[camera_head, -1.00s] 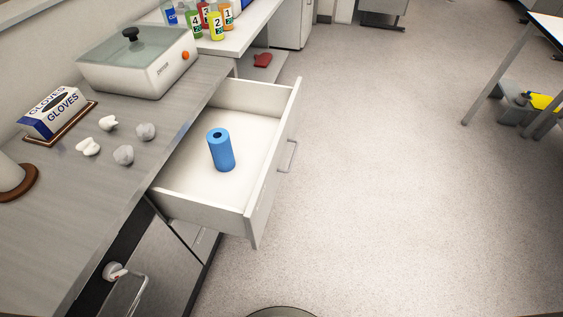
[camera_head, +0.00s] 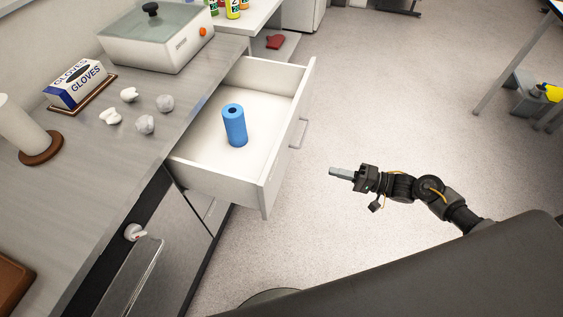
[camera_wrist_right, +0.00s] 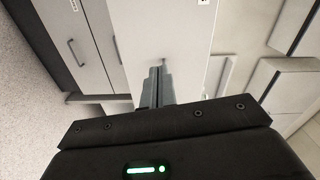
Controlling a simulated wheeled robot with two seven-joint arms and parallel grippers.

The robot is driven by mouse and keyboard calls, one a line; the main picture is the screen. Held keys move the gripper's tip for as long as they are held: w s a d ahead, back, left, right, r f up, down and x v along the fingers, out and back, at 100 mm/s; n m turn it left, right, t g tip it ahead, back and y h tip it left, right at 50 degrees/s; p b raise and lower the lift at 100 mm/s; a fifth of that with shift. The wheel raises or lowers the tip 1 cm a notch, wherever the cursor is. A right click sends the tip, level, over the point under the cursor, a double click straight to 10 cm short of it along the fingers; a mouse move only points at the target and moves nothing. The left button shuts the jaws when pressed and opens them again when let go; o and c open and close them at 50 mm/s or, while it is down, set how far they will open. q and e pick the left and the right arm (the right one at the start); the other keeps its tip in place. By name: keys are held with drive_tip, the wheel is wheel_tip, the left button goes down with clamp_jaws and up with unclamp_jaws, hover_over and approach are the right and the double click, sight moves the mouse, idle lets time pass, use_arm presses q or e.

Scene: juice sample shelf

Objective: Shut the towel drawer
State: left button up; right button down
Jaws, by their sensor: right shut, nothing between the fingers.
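The towel drawer (camera_head: 264,196) stands pulled out from under the counter, its front facing right with a metal bar handle (camera_head: 299,133). A blue towel roll (camera_head: 234,125) stands upright inside it. My right gripper (camera_head: 333,171) is shut and empty, to the right of the drawer front, apart from it in the head view and pointing left towards it. In the right wrist view, my closed fingers (camera_wrist_right: 157,84) point at a pale panel that I cannot identify for sure. My left gripper is not in view.
The counter holds a glove box (camera_head: 78,84), crumpled white and grey balls, a white bath (camera_head: 155,42) and a paper roll on a brown base (camera_head: 40,150). A red cloth (camera_head: 275,41) lies beyond the drawer.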

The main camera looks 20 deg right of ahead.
drive_tip(key=m, duration=0.1)
drive_tip(key=m+p, duration=0.1)
approach(284, 159)
drive_tip(key=x, duration=0.5)
drive_tip(key=shift+a+r+p, duration=0.1)
drive_tip(key=shift+r+p, duration=0.1)
drive_tip(key=shift+p, duration=0.2)
drive_tip(key=shift+w+a+f, duration=0.1)
drive_tip(key=shift+w+a, duration=0.3)
drive_tip(key=shift+a, duration=0.15)
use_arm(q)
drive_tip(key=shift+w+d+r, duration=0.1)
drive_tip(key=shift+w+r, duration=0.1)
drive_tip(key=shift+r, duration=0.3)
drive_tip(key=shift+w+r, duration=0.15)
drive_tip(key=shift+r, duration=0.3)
use_arm(e)
drive_tip(key=shift+a, duration=0.15)
